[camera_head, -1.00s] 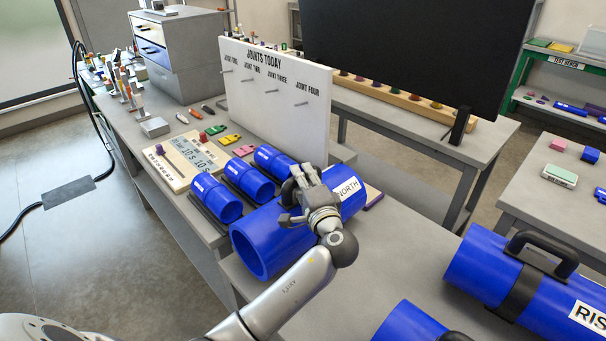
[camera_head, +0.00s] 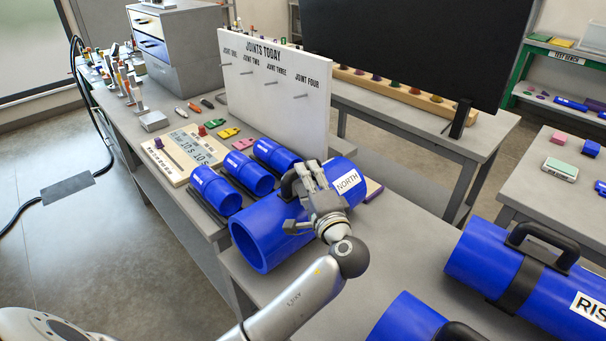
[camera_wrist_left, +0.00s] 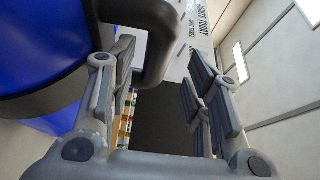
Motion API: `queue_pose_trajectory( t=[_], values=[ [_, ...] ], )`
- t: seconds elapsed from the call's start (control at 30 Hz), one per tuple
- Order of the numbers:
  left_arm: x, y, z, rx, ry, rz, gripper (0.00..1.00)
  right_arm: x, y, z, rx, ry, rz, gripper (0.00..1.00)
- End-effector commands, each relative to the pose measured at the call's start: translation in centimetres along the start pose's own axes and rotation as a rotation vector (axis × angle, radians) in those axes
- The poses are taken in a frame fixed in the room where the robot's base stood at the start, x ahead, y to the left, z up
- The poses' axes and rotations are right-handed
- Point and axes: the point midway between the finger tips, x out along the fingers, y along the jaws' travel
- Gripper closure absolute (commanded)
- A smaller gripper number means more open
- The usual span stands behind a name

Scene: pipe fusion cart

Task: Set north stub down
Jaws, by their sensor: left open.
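The north stub (camera_head: 268,239), a thick blue pipe with a white NORTH label, lies on the grey bench with its hollow end toward the lower left. Its black carry handle (camera_head: 289,184) stands on top, partly hidden by my gripper. My left gripper (camera_head: 305,187) is at the handle, over the stub. In the left wrist view, my left gripper's fingers (camera_wrist_left: 165,88) are spread apart. The dark handle (camera_wrist_left: 160,45) shows at the top between them, with the blue stub (camera_wrist_left: 45,45) at the left. My right gripper is not in view.
Three short blue pipes (camera_head: 246,174) lie behind the stub, beside a timer board (camera_head: 184,153). A white JOINTS TODAY panel (camera_head: 277,95) stands behind them. A large blue pipe with a handle (camera_head: 480,262) is at the right. Bare bench top (camera_head: 405,235) lies right of the stub.

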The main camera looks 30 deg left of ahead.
Motion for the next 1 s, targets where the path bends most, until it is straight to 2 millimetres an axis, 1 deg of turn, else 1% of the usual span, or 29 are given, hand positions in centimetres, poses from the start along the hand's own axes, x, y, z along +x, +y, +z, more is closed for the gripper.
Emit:
queue_pose_trajectory(
  t=[0.03, 0.2, 0.3, 0.4, 0.57, 1.0],
  values=[
    [-1.3, 0.4, -0.1, -0.004, 0.003, 0.003, 0.55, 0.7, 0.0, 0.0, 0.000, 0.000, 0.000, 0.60],
    [-4.8, 0.3, 0.0, -0.003, 0.002, 0.003, 0.55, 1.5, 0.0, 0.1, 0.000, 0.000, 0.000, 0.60],
    [-6.3, 0.2, 0.0, -0.001, 0.001, 0.002, 0.55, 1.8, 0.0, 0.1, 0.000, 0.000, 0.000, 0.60],
    [-7.2, 0.1, 0.0, -0.002, 0.001, 0.002, 0.55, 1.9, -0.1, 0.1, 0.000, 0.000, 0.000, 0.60],
    [-7.8, 0.0, 0.0, 0.000, -0.001, 0.000, 0.55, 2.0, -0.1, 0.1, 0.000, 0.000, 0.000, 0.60],
    [-7.8, 0.0, 0.0, 0.000, 0.000, 0.000, 0.55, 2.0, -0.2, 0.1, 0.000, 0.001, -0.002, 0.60]
  ],
)
